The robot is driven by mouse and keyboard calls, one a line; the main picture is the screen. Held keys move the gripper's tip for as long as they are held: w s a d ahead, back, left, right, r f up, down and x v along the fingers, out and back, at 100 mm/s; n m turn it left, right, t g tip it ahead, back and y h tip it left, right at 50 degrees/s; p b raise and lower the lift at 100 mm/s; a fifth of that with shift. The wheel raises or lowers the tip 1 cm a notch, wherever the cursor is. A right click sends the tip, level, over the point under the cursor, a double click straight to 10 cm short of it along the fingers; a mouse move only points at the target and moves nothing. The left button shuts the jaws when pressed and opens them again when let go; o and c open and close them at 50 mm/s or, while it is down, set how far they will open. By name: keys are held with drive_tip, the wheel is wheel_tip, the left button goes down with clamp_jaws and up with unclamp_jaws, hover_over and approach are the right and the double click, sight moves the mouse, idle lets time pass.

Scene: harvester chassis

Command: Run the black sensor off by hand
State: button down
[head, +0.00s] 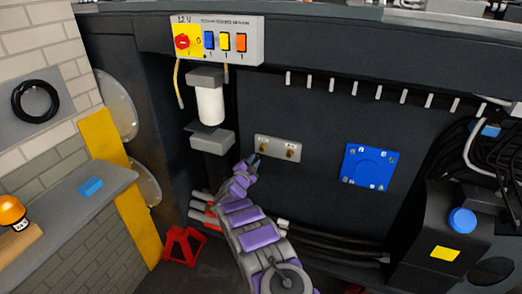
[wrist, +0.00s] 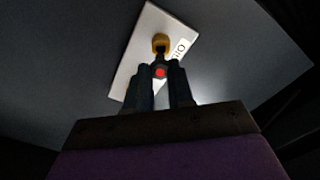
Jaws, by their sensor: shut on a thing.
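A small grey plate (head: 278,142) with two brass fittings is fixed to the dark chassis panel. My gripper (head: 253,161) is just below the left brass fitting (head: 263,147). In the wrist view, my gripper (wrist: 161,72) is shut on the black sensor, whose red-dotted end (wrist: 160,72) shows between the fingers. The sensor lines up with a brass fitting (wrist: 160,41) on the pale plate (wrist: 139,42). I cannot tell whether its thread is still engaged. The sensor's sides are hidden by the fingers, and it is too small to make out in the head view.
A blue square cover (head: 368,167) is to the right of the plate. A white cylinder (head: 208,104) hangs at the upper left under the 12 V switch box (head: 218,40). Black hoses (head: 335,243) run below. A grey shelf (head: 60,211) is at the left.

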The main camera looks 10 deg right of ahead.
drive_tip(key=shift+s+a+r, duration=0.15)
drive_tip(key=shift+s+a, duration=0.1)
drive_tip(key=shift+s, duration=0.3)
drive_tip(key=shift+v, duration=2.5)
